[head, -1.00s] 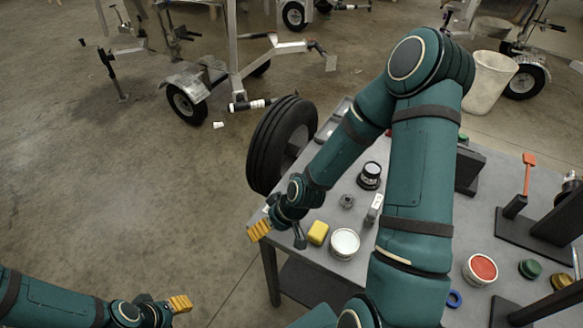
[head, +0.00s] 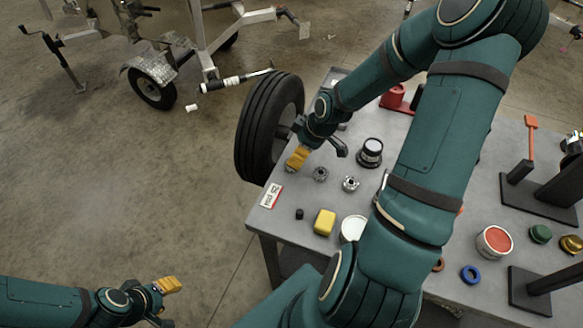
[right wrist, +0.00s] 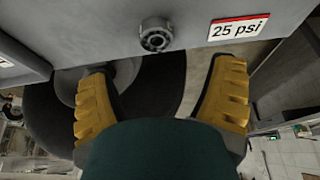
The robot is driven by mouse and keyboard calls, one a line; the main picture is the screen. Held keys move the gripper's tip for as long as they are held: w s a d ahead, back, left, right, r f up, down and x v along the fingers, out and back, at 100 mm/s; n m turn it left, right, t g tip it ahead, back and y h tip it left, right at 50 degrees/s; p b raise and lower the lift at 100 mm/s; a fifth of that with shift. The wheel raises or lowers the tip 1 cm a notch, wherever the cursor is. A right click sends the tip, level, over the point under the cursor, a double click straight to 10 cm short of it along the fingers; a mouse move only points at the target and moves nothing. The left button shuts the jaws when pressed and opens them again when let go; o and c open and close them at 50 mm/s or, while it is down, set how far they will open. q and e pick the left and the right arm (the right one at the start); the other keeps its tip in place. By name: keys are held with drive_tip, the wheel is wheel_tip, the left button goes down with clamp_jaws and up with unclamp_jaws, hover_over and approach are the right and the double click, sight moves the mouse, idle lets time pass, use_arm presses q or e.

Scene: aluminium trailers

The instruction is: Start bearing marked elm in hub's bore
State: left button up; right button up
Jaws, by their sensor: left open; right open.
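Two small grey ring-shaped bearings, one (head: 320,174) and another (head: 351,183), lie on the grey table in the head view. A bearing (right wrist: 155,36) also shows in the right wrist view, near the table edge and ahead of the fingers. No elm mark is readable on any of them. My right gripper (head: 298,158) is open at the table's left edge; a grey part shows just under its fingertips. In the right wrist view its yellow fingers (right wrist: 160,98) are apart and empty. My left gripper (head: 170,285) is open over the floor at lower left. I cannot make out the hub's bore.
A black tyre (head: 262,130) stands against the table's left edge. A "25 psi" label (head: 271,196), yellow block (head: 325,222), white-topped tin (head: 353,228), black-and-white jar (head: 370,153), red-topped tin (head: 495,242) and blue ring (head: 471,274) are on the table (head: 265,222). Trailers stand behind.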

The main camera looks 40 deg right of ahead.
drive_tip(key=x, duration=0.2)
drive_tip(key=b+x, duration=0.1)
drive_tip(key=x, duration=0.2)
drive_tip(key=b+x, duration=0.1)
drive_tip(key=x, duration=0.2)
drive_tip(key=shift+s+d, duration=0.1)
drive_tip(key=shift+d, duration=0.2)
drive_tip(key=c, duration=1.3)
